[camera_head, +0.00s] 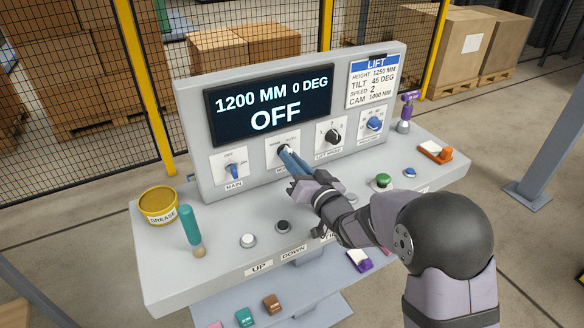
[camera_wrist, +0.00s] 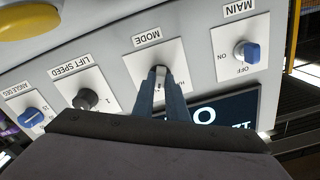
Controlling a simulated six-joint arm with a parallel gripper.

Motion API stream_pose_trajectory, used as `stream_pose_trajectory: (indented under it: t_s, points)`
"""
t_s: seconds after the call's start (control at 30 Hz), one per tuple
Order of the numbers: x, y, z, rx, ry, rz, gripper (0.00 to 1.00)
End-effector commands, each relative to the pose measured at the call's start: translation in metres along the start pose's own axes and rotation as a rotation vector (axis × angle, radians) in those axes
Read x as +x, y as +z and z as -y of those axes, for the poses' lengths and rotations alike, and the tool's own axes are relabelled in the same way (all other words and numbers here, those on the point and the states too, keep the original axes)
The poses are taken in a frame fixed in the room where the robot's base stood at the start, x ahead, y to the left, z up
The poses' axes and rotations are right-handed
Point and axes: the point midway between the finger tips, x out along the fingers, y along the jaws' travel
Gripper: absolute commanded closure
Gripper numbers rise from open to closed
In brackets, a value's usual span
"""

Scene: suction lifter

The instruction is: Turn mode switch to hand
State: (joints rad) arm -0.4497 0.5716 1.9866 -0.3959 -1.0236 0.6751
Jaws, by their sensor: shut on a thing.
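The mode switch (camera_head: 283,149) is a small knob on a white plate, between the main switch and the lift speed knob. In the wrist view its plate (camera_wrist: 143,60), labelled MODE, shows upside down. My gripper (camera_head: 287,155) has its blue-grey fingers closed on the knob from both sides; the fingers also show in the wrist view (camera_wrist: 160,80). The fingers hide most of the knob and part of its lettering, so I cannot tell its exact pointer position. The display (camera_head: 270,105) reads 1200 MM, 0 DEG and OFF.
The blue main knob (camera_head: 232,171) is left of the mode switch. The lift speed knob (camera_head: 333,136) and blue angle knob (camera_head: 374,124) are right. Buttons, including a green one (camera_head: 382,180), line the desk.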

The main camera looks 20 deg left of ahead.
Motion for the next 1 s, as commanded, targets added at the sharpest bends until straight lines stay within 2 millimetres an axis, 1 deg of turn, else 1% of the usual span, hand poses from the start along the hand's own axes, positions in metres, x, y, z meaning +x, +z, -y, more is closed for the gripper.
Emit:
stream_pose_trajectory:
  t_s: [0.03,1.0]
  points:
    - [-0.0001,0.004,-0.0024,-0.046,-0.001,-0.004,1.0]
    - [-0.0002,0.0038,-0.0027,-0.96,0.001,-0.004,1.0]
